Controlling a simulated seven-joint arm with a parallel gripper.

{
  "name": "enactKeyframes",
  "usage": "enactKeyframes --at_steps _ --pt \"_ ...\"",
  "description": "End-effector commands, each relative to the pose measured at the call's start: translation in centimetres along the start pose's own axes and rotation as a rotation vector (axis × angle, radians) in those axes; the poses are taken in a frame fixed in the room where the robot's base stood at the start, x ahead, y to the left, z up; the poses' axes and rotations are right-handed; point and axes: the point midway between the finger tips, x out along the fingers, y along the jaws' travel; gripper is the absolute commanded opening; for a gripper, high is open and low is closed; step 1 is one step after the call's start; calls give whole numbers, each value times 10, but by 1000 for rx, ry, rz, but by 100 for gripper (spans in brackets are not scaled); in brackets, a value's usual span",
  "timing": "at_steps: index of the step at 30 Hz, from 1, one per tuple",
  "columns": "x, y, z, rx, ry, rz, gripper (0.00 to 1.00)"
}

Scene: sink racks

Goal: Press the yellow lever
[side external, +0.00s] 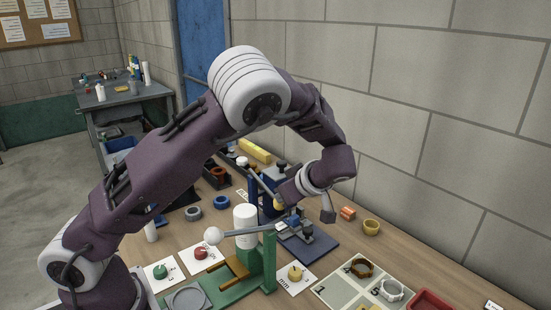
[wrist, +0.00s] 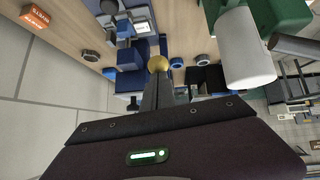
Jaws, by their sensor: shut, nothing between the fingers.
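The yellow ball knob of the lever (side external: 278,205) shows beside my gripper in the side external view, near a blue stand (side external: 268,188). In the wrist view the yellow knob (wrist: 158,63) is right at the fingertips, in line with the shut fingers. My gripper (side external: 284,199) is shut and empty, pointing down at the knob; its fingers (wrist: 157,84) also show in the wrist view. I cannot tell whether the tips touch the knob. The lever's arm is mostly hidden by my fingers in the wrist view.
A green stand (side external: 269,262) with a white-ball lever (side external: 213,236) and a white cylinder (side external: 246,218) stands in front. Red (side external: 200,253), green (side external: 160,271) and yellow (side external: 295,272) knobs sit on white cards.

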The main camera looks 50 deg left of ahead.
Motion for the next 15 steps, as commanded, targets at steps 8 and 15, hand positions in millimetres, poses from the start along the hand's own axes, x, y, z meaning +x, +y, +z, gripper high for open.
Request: enactKeyframes --at_steps 8,15 --pt "4 -3 4 5 -5 -9 0" --pt "-11 -2 -7 2 -4 -5 0"
